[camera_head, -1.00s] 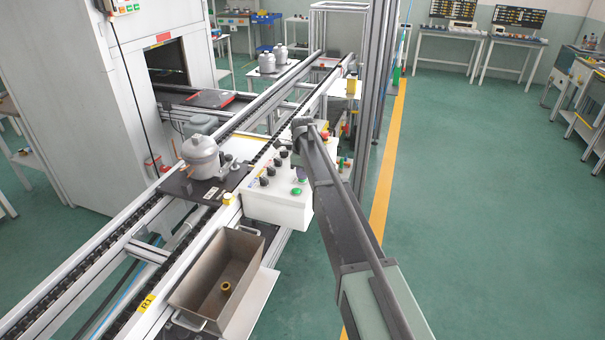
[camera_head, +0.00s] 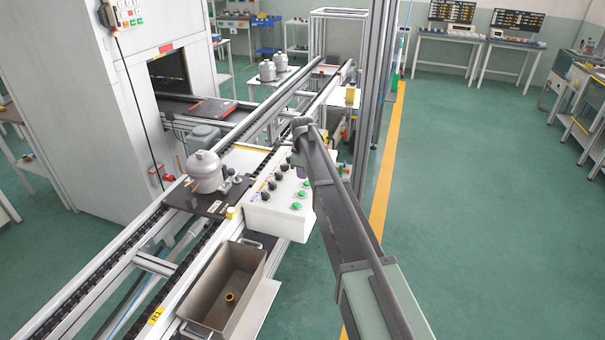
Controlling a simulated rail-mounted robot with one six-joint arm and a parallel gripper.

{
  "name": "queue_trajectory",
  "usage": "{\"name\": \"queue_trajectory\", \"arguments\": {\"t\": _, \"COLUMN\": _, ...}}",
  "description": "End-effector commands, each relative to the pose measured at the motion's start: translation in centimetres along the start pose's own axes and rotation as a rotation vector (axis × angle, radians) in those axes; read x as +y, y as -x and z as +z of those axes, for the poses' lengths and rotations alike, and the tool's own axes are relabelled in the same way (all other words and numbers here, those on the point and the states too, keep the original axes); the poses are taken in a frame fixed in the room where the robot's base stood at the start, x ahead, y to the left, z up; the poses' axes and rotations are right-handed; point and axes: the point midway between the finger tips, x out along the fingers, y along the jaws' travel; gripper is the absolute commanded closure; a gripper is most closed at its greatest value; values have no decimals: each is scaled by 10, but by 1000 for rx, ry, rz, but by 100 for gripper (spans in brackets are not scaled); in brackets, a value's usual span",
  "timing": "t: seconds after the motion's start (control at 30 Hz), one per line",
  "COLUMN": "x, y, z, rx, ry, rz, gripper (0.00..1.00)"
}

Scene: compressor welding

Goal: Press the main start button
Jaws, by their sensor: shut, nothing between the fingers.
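A white control box (camera_head: 267,215) stands beside the conveyor, left of my arm. Its sloped top carries several black knobs and green buttons. One green button (camera_head: 296,205) sits at the near right corner, with further green ones (camera_head: 303,194) behind it along the right edge. No label is readable, so I cannot tell which is the main start button. My arm reaches from the bottom right up to a dark rounded end just beyond the box and covers part of its far right side. My gripper does not show; the arm seems to hide it.
A grey compressor (camera_head: 206,172) sits on a dark pallet (camera_head: 190,198) on the conveyor, left of the box. A metal bin (camera_head: 213,325) is at the near side. Aluminium posts (camera_head: 372,90) rise behind the arm. The green floor on the right is clear.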

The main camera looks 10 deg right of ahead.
Motion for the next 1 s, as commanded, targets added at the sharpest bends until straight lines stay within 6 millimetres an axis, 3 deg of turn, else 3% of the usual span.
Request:
{"name": "queue_trajectory", "arguments": {"t": 0.03, "x": 0, "y": 28, "z": 0, "rx": 0, "ry": 0, "rz": 0, "gripper": 100}}
{"name": "queue_trajectory", "arguments": {"t": 0.23, "x": -1, "y": 62, "z": 1, "rx": 0, "ry": 0, "rz": 0, "gripper": 100}}
{"name": "queue_trajectory", "arguments": {"t": 1.0, "x": -1, "y": 62, "z": 1, "rx": 0, "ry": 0, "rz": -1, "gripper": 100}}
